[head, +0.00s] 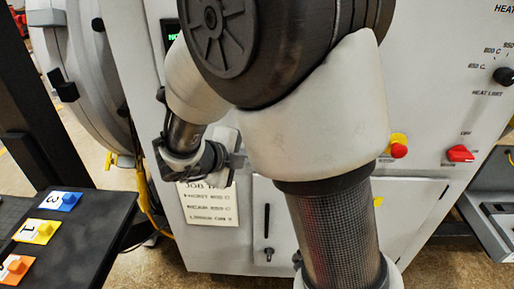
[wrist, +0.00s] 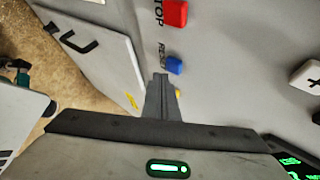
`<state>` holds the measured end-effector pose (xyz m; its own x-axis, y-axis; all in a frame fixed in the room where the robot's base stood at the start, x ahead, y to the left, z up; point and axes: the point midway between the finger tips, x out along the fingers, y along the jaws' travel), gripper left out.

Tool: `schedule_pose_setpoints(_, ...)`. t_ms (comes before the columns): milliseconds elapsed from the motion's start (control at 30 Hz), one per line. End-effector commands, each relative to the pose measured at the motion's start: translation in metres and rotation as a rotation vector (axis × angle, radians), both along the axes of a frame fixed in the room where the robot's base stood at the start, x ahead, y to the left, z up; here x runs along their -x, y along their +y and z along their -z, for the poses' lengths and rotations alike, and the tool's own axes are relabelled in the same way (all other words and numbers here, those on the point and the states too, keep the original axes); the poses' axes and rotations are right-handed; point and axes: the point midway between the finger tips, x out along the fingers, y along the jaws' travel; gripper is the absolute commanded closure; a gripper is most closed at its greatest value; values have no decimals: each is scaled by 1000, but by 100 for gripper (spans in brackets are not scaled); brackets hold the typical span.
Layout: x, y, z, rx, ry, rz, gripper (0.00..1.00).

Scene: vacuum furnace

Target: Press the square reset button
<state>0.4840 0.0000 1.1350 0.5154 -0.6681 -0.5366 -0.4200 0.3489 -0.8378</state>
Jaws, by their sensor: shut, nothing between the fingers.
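In the wrist view a small blue square-looking button (wrist: 174,65) stands out from the pale panel, with a small label beside it that is hard to read. A red button (wrist: 174,13) marked with letters ending in "TOP" sits above it. My gripper (wrist: 163,79) is shut and empty, its tips just below and left of the blue button; I cannot tell whether they touch. In the head view my gripper (head: 240,160) is at the furnace front, partly behind my arm. The blue button is hidden there.
A job card (head: 208,203) hangs below my gripper. A yellow-based red knob (head: 398,149) and a red switch (head: 460,154) are on the panel at right. A dark table (head: 90,222) with numbered coloured blocks stands at left.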

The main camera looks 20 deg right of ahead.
Motion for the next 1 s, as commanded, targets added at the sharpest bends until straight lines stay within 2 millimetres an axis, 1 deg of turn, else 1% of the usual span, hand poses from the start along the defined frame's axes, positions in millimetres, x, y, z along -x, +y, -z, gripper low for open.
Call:
schedule_pose_setpoints(733, 0, 0, 0, 0, 0, 0, 100)
schedule_pose_setpoints(1000, -8, -3, 0, 0, 0, 1, 100)
